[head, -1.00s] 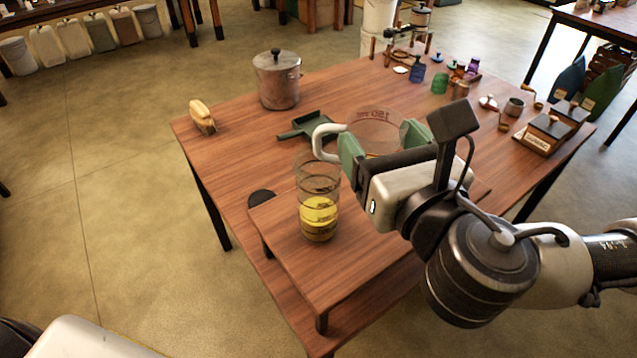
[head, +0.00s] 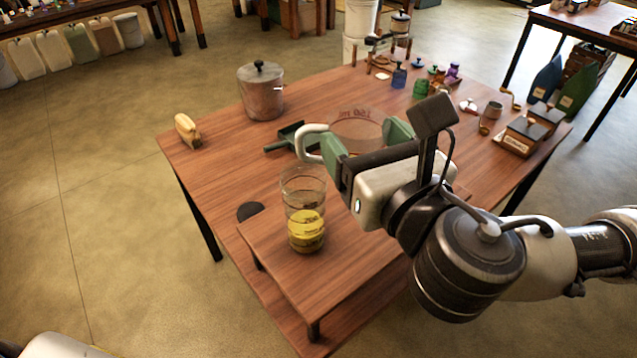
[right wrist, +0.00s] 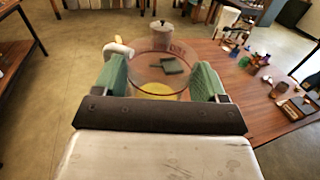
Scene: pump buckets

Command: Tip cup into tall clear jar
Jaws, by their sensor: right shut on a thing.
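The cup (head: 352,128) is clear with red markings and a white handle on its left. My right gripper (head: 366,143) is shut on it, with green fingers on both sides, and holds it above the table. The cup also shows in the right wrist view (right wrist: 148,66), looking roughly upright. Yellow shows through its lower part there; I cannot tell whether it is inside the cup. The tall clear jar (head: 304,222) stands upright on a low wooden stand, with yellow contents in its lower part. The cup is up and right of the jar in the head view, apart from it. My left gripper is out of view.
The wooden stand (head: 300,276) sits at the table's near edge. A lidded metal pot (head: 261,95), a green dustpan (head: 291,137) and a brush (head: 187,130) stand or lie farther back. Small coloured bottles and wooden boxes crowd the far right. The table's left part is fairly clear.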

